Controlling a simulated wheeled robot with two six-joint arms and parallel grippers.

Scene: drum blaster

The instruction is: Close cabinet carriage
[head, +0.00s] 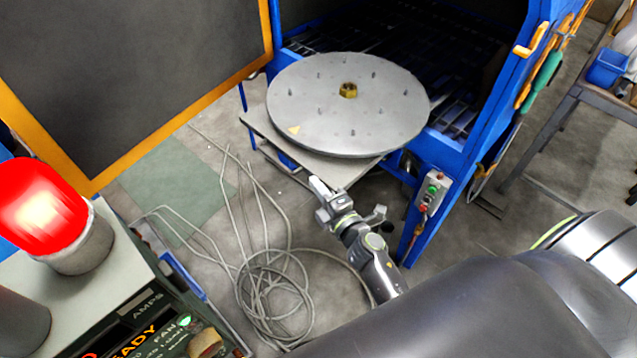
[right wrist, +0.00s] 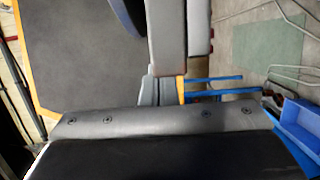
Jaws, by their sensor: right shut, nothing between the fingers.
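The cabinet carriage is a grey square plate (head: 347,173) carrying a round grey turntable (head: 300,110) with a brass hub (head: 348,90) at its centre. It sticks out of the front of the blue cabinet (head: 466,153), with the turntable's far part at the cabinet opening. My right gripper (head: 319,187) is shut and empty, by the plate's near edge; I cannot tell whether it touches. In the right wrist view a grey finger (right wrist: 166,45) reaches up from the centre, and little of the carriage can be made out. My left gripper is not in view.
The open cabinet door (head: 130,70), dark with an orange edge, stands at the left. A control box (head: 432,192) sits on the cabinet's front leg. Coiled cables (head: 272,285) lie on the floor. A machine with a red lamp (head: 42,205) is at the lower left.

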